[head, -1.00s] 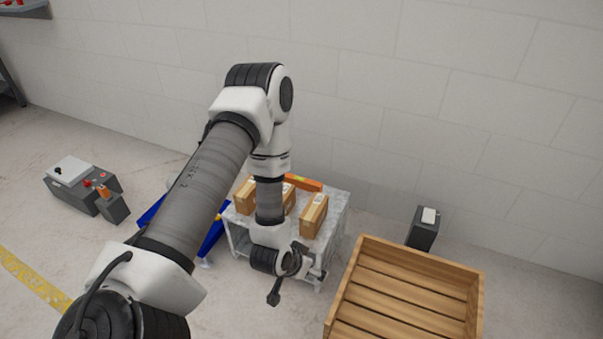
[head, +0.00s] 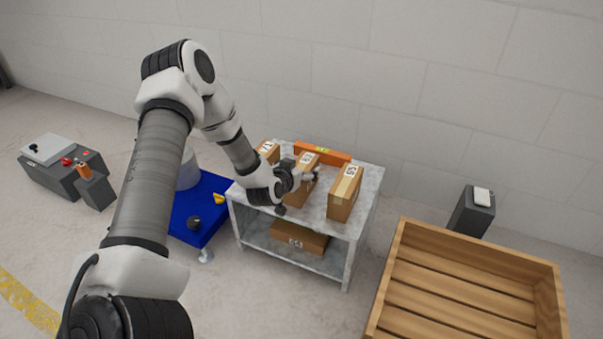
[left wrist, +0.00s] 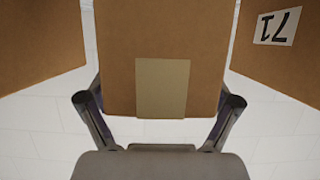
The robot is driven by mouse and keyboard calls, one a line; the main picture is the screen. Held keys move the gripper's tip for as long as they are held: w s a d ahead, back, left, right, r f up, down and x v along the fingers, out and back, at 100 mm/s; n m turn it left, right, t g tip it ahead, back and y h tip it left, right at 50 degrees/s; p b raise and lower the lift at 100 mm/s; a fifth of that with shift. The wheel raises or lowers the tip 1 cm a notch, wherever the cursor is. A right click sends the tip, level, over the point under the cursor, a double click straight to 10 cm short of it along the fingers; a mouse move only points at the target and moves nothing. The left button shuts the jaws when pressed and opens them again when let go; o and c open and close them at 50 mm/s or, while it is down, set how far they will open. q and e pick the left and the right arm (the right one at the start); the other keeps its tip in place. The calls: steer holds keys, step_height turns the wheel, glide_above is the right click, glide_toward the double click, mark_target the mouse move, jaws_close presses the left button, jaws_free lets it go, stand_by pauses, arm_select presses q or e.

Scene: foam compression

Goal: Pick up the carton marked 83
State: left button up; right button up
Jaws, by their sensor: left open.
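Three upright brown cartons stand in a row on the grey table (head: 372,190). The middle carton (head: 306,185) has a white label that may read 83, but it is too small to be sure. My left gripper (head: 308,173) is open at this carton and partly hides it. In the left wrist view the middle carton (left wrist: 160,40) fills the space between the open fingers (left wrist: 160,103), with a tan tape patch facing me; no number shows there. The carton marked 71 (head: 267,152) is on the left, and shows in the left wrist view (left wrist: 285,50). My right gripper is out of view.
Another labelled carton (head: 343,195) stands close on the right. One carton (head: 300,240) lies on the lower shelf. An orange bar (head: 323,152) lies along the table's back. A wooden crate (head: 465,257) is right, a blue platform (head: 205,195) left.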

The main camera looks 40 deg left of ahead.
arm_select(q)
steer(key=shift+w+a+f, duration=0.15)
steer(key=shift+w, duration=0.2)
jaws_close()
